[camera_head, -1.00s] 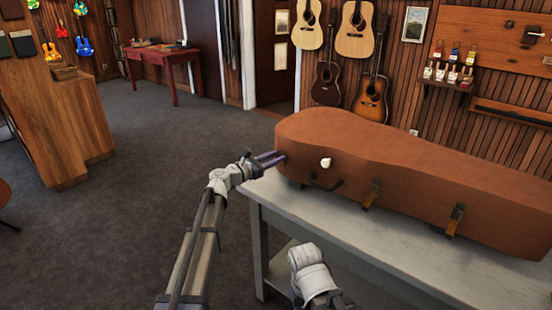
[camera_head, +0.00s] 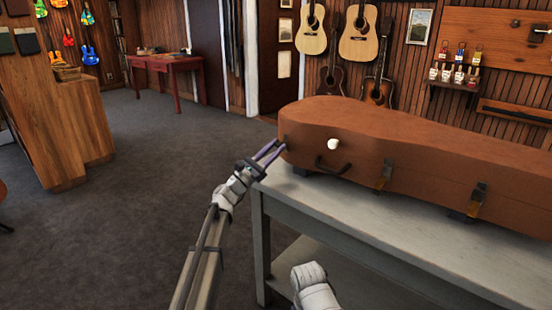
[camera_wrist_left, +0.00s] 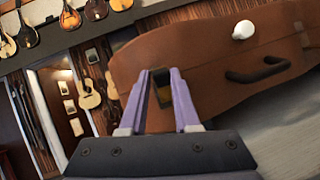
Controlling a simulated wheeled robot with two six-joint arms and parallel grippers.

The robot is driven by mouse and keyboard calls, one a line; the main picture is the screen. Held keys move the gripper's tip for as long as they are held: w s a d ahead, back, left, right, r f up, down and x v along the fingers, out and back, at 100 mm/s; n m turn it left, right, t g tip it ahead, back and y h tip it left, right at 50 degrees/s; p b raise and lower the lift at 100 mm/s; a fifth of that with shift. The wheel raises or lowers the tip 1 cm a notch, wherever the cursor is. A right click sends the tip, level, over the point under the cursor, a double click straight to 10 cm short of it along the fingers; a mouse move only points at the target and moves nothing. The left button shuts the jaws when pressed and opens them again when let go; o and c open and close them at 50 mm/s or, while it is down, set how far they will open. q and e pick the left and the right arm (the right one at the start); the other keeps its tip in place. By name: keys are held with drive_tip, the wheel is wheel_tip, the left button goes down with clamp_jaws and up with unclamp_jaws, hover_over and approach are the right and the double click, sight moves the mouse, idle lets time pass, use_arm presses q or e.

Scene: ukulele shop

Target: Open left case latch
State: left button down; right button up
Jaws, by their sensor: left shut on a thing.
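The brown guitar case (camera_head: 420,160) lies shut on a grey table, its narrow end to the right. My left gripper (camera_head: 278,148) is at the case's left end. In the left wrist view, the purple fingers (camera_wrist_left: 163,95) are around the dark left latch (camera_wrist_left: 162,92), with a brassy part between them. They are shut on it. In the head view the left latch (camera_head: 284,141) is small and partly hidden by a fingertip. Two other latches, the middle one (camera_head: 384,176) and the right one (camera_head: 477,201), show on the case front. The fingers of my right gripper are not visible.
A black handle (camera_head: 333,168) and a white round knob (camera_head: 333,144) are on the case front near the left gripper. The grey table (camera_head: 330,209) stands under the case. Open carpet lies to the left, with a wooden counter (camera_head: 55,120) beyond.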

use_arm(q)
drive_tip(key=shift+s+d+f+m+h+b, duration=0.25)
drive_tip(key=shift+m+h+b, duration=0.2)
drive_tip(key=shift+b, duration=0.35)
drive_tip(key=shift+h, duration=0.25)
drive_tip(key=c, duration=0.7)
unclamp_jaws()
drive_tip(key=shift+c, duration=0.2)
drive_tip(key=shift+a, duration=0.1)
drive_tip(key=b+v, duration=0.4)
drive_tip(key=v, duration=0.3)
drive_tip(key=shift+s+a+f, duration=0.2)
drive_tip(key=shift+s+f, duration=0.05)
